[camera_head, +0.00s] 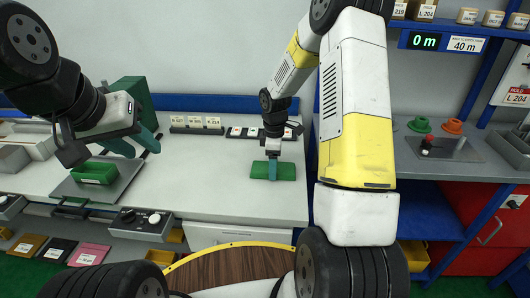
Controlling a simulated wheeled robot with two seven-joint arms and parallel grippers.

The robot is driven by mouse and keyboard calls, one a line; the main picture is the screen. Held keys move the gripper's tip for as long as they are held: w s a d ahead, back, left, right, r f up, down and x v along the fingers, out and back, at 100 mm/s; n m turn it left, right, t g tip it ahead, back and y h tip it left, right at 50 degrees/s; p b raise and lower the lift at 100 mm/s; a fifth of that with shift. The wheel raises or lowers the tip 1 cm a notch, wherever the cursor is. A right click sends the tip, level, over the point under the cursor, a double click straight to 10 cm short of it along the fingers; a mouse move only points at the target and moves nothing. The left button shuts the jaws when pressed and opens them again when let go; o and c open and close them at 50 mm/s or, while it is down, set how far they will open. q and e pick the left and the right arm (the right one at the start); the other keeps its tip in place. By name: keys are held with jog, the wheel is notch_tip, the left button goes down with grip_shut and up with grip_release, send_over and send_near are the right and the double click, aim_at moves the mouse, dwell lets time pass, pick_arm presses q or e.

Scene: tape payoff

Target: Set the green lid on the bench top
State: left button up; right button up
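The gripper appears shut on the lid. I cannot tell whether the lid touches the bench or is just above it. My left gripper (134,144) is open and empty, its teal fingers apart, above and right of a green box (95,173) on a grey plate (113,188).
A dark green block (131,92) stands behind my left gripper. Small labelled blocks (195,122) line the bench's back. A control box (143,222) sits at the front left. A grey shelf (440,165) with green and orange parts is at the right. Bench between the grippers is clear.

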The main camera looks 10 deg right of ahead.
jog(key=o, duration=1.3)
jog(key=shift+o, duration=0.2)
jog(key=s+r+m+t, duration=0.1)
jog(key=s+r+m, duration=0.25)
jog(key=r, duration=1.55)
jog(key=s+a+r+m+t+y, duration=0.1)
jog(key=s+r+m, duration=0.4)
jog(key=s, duration=0.5)
jog(key=s+a+r+m+t+y, duration=0.1)
jog(key=s+r+m+t, duration=0.3)
jog(key=s, duration=0.6)
jog(key=shift+s+a+r+m, duration=0.25)
jog(key=shift+s+r+m, duration=0.15)
jog(key=shift+m, duration=0.45)
